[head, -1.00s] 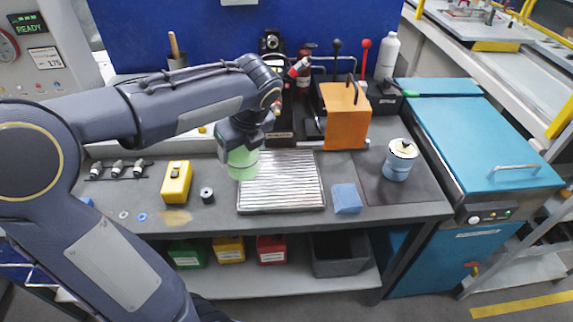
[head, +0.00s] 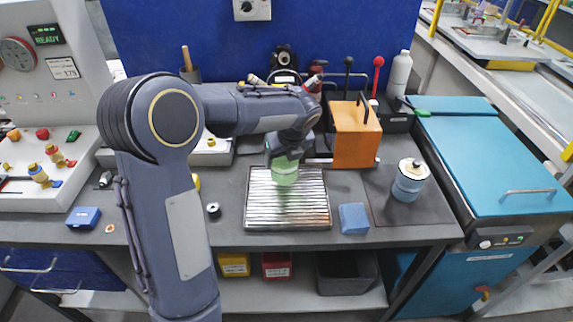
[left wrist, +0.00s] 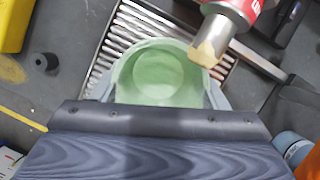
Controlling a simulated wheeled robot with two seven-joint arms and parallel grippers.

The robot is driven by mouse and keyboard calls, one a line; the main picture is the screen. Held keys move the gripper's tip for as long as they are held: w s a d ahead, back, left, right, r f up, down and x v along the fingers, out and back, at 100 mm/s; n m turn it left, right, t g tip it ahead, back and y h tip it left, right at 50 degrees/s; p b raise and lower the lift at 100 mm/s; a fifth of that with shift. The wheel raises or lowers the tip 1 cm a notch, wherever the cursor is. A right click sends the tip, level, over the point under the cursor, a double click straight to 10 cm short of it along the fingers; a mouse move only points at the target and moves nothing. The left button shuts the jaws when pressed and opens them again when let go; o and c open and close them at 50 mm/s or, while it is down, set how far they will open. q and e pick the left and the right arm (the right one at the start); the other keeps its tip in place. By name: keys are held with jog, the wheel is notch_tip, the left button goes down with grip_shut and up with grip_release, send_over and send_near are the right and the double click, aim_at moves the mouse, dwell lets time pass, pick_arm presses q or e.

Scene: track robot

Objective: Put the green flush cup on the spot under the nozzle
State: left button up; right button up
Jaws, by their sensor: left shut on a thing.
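The green flush cup (head: 285,174) is held by my left gripper (head: 287,157) over the back middle of the ribbed metal grate (head: 262,213). I cannot tell whether the cup's base touches the grate. In the left wrist view the open cup (left wrist: 160,78) sits upright between the fingers, with its inside empty. A red-bodied nozzle with a brass tip (left wrist: 208,50) reaches over the cup's right rim in that view. In the head view my arm hides most of the nozzle. The spot under it is hidden. My right gripper is not in view.
An orange box (head: 357,135) stands behind and right of the grate. A blue sponge (head: 353,218) and a lidded blue canister (head: 409,182) stand to the right. A small black ring (head: 213,211) lies left of the grate. The grate's front is clear.

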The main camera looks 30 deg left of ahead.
pick_arm(q)
jog(key=shift+w+d+f, duration=0.1)
jog(key=shift+w+f, duration=0.2)
jog(key=shift+f, duration=0.1)
jog(key=shift+w+f, duration=0.1)
jog(key=shift+f, duration=1.5)
jog(key=shift+f, duration=0.2)
jog(key=o, duration=1)
